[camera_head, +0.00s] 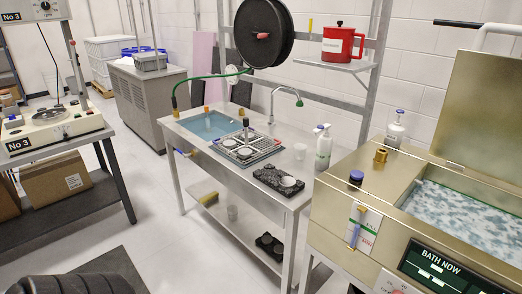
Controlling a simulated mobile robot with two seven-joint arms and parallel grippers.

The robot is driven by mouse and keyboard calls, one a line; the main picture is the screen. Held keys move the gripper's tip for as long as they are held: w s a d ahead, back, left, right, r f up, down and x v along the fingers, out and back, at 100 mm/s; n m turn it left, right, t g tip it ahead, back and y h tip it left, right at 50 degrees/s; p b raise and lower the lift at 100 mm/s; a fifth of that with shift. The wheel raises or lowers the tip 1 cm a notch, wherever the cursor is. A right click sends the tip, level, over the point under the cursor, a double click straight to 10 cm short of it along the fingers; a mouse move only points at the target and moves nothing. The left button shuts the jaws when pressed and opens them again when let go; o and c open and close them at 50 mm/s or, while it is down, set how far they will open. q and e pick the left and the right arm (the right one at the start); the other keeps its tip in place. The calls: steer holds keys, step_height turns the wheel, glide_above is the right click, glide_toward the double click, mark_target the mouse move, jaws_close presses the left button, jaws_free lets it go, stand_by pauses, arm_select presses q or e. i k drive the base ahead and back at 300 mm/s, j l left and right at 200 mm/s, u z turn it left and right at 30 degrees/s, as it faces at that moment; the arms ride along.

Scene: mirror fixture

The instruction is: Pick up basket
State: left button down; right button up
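What looks like the basket (247,150) is a shallow metal wire rack with an upright dark-topped handle. It sits on the steel sink table, at the right edge of the blue water basin (207,125). Pale round pieces appear to lie in it. Its exact edges are too small to tell.
A black fixture (268,182) with a white disc is in front of the basket. A green-tipped faucet (272,97), cup (299,151) and white bottle (323,148) stand nearby. An open brass-coloured bath (350,205) is at right.

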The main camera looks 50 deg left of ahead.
mark_target(246, 120)
steer(key=u, duration=1.55)
steer(key=i+j+z, duration=0.15)
steer(key=z, duration=0.75)
steer(key=i+j+z, duration=0.1)
steer(key=j+z, duration=0.25)
steer(key=i+j+z, duration=0.1)
steer(key=j+z, duration=0.55)
steer(key=j, duration=0.7)
steer(key=j+z, duration=0.1)
steer(key=j, duration=0.85)
